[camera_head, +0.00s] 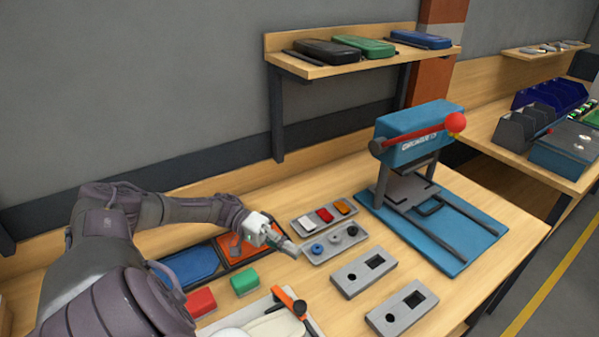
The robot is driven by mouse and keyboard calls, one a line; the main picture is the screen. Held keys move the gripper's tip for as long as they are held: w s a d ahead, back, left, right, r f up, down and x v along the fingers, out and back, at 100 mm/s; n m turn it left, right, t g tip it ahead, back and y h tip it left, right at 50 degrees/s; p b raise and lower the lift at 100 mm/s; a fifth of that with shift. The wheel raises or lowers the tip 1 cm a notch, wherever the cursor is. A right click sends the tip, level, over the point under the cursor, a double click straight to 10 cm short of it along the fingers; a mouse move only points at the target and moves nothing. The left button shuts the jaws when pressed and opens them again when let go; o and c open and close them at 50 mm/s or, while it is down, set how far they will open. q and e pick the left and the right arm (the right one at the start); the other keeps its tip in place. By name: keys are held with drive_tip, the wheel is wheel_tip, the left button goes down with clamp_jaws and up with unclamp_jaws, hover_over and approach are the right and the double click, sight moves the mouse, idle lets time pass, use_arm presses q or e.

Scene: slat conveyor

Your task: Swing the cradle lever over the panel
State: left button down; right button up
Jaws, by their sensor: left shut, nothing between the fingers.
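At the bottom edge of the view, a pale cradle (230,322) is partly cut off by the frame. A lever with an orange and dark arm (287,301) stands at its right side. A whitish panel (275,326) appears to lie beside the lever, but its outline is partly cut off. My left gripper (291,250) is shut and empty. It is above the bench, behind the lever and apart from it, near the grey tray of round parts. My right gripper is out of view.
A grey tray (357,237) holds round parts; another tray (296,224) holds coloured switches. Grey plates (349,285) lie right. A blue press (424,122) with a red-knobbed lever stands at the back right.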

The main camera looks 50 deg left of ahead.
use_arm(q)
drive_tip(key=shift+w+a+f+b, duration=0.1)
drive_tip(key=shift+w+a+b, duration=0.4)
drive_tip(key=shift+a, duration=0.55)
drive_tip(key=shift+w+a, duration=0.4)
drive_tip(key=shift+a, duration=0.05)
drive_tip(key=shift+s, duration=0.2)
drive_tip(key=shift+d, duration=0.2)
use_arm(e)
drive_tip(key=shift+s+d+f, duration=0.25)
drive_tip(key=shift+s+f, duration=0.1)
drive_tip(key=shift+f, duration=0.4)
